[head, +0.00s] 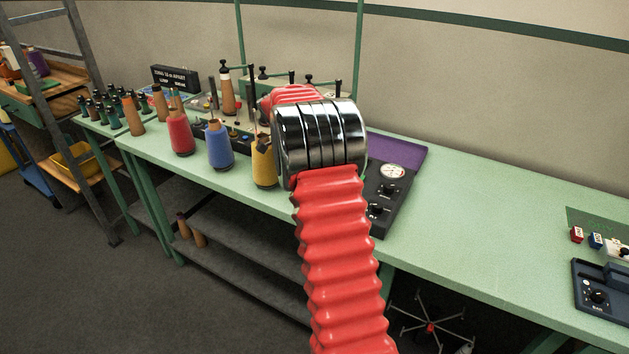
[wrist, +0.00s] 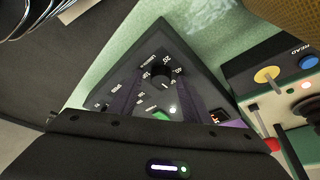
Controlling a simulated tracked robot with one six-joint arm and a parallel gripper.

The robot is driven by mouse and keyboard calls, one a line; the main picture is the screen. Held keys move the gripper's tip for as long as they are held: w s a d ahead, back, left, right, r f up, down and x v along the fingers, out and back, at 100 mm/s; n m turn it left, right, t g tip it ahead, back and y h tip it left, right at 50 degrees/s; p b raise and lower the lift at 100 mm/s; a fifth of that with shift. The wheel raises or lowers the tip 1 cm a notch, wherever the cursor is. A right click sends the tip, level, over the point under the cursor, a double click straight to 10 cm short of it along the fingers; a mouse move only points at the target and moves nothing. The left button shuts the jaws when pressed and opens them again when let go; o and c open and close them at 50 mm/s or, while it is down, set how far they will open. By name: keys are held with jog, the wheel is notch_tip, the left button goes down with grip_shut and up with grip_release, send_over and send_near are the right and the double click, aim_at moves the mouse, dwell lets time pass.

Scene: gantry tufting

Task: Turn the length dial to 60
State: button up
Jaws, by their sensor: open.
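The length dial (wrist: 161,74) is a black round knob on a dark control panel (wrist: 180,45) in the wrist view. Small white labels ring it; its setting is too small to read. My gripper (wrist: 158,92) is open, its dark fingers on either side below the knob, apart from it as far as I can tell. In the head view the panel (head: 408,187) shows two black knobs and a white round gauge (head: 392,171). My red arm and chrome wrist rings cover its left part and hide my gripper there.
Red (head: 180,133), blue (head: 219,147) and yellow (head: 263,163) yarn cones stand left of my wrist on the green bench (head: 480,215). A second dark device (head: 600,290) sits at the right. The bench between is clear.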

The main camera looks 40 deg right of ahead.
jog(key=shift+r, duration=0.1)
jog(key=v, duration=1.3)
jog(key=shift+r, duration=0.25)
jog(key=shift+a, duration=0.1)
jog(key=s+a+f+n+t+y, duration=0.15)
jog(key=s+a+f+n, duration=0.3)
jog(key=a+n, duration=0.65)
jog(key=s+a+r+n+t+y, duration=0.2)
jog(key=s+a+n+t, duration=0.4)
jog(key=s+a+n, duration=0.7)
jog(key=shift+s+a+r+n+t, duration=0.35)
jog(key=shift+s+a+r, duration=0.35)
jog(key=shift+s+a, duration=4.05)
